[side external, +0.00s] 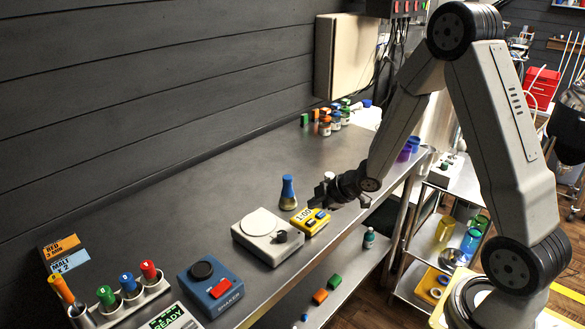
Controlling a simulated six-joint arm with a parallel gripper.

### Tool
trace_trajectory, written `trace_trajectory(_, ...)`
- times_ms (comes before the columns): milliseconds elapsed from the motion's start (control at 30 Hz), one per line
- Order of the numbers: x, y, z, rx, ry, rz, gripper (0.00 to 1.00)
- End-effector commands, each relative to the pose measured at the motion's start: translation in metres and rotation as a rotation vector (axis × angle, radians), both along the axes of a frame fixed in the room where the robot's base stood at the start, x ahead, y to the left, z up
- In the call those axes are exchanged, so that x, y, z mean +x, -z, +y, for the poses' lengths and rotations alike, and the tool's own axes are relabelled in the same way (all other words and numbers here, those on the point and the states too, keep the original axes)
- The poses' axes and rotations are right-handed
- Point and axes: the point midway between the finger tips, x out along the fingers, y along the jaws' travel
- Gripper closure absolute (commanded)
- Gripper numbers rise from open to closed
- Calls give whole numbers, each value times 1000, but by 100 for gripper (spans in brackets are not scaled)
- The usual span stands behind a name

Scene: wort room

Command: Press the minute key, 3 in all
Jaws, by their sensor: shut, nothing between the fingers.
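A yellow timer (308,224) lies on the metal bench, near its front edge. Its display appears to read 1:00. Small dark keys show on its right part, but their labels are too small to read, so I cannot tell which is the minute key. My gripper (322,195) is shut and empty, just above and behind the timer's right part. From this angle I cannot tell whether the fingertips touch a key; they seem a little above it.
A blue-topped flask (288,193) stands just left of my gripper. A rack of capped tubes (124,303) is at the front left.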

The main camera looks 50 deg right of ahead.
Motion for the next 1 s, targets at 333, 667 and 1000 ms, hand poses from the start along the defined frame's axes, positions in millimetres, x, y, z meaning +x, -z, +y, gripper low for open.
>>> trace_trajectory(333,0,-21,0,-1,1,0,100)
trace_trajectory(667,0,-22,0,-1,1,1,100)
trace_trajectory(1000,0,-22,0,-1,1,1,100)
